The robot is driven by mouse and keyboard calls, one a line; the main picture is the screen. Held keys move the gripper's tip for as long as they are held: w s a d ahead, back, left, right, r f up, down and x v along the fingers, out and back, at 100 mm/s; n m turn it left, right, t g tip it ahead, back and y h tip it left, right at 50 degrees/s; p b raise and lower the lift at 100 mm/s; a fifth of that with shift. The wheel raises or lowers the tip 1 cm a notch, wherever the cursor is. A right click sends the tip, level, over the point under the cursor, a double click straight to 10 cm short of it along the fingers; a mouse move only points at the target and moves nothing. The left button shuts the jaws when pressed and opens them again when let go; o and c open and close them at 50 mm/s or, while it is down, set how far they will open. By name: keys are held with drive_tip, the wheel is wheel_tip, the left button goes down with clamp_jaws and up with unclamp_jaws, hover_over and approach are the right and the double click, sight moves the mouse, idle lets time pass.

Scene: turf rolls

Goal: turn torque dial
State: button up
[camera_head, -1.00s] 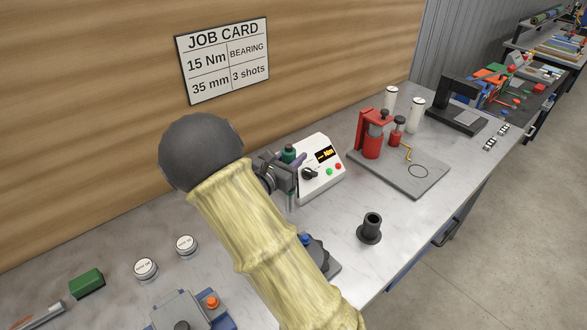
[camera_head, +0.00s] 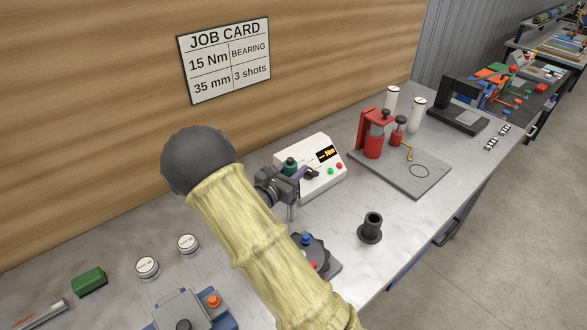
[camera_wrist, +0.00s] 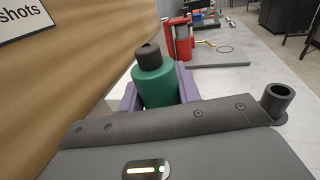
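The white torque box (camera_head: 322,184) stands against the wooden wall, with a lit display (camera_head: 328,154), a black dial (camera_head: 311,174) and red and green buttons. My gripper (camera_wrist: 158,88) has purple fingers on both sides of a green bottle with a black cap (camera_wrist: 153,78) and appears shut on it. In the head view the green bottle (camera_head: 290,166) is just left of the dial, in front of the box. The dial's pointer is too small to read. My forearm hides part of the bench.
A red press (camera_head: 372,135) on a grey plate (camera_head: 425,180) stands right of the box. A black cup-like stand (camera_head: 371,229) is at the front. A dark notched fixture (camera_head: 312,253) sits near my forearm. Two round tins and a green block (camera_head: 89,281) lie left. A job card (camera_head: 224,60) hangs on the wall.

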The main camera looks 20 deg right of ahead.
drive_tip(key=o, duration=0.4)
drive_tip(key=shift+o, duration=0.2)
drive_tip(key=shift+r, duration=0.25)
drive_tip(key=b+v, duration=0.3)
drive_tip(key=v, duration=0.8)
drive_tip(key=shift+s+a, duration=0.25)
drive_tip(key=shift+a, duration=0.1)
drive_tip(key=shift+f, duration=0.1)
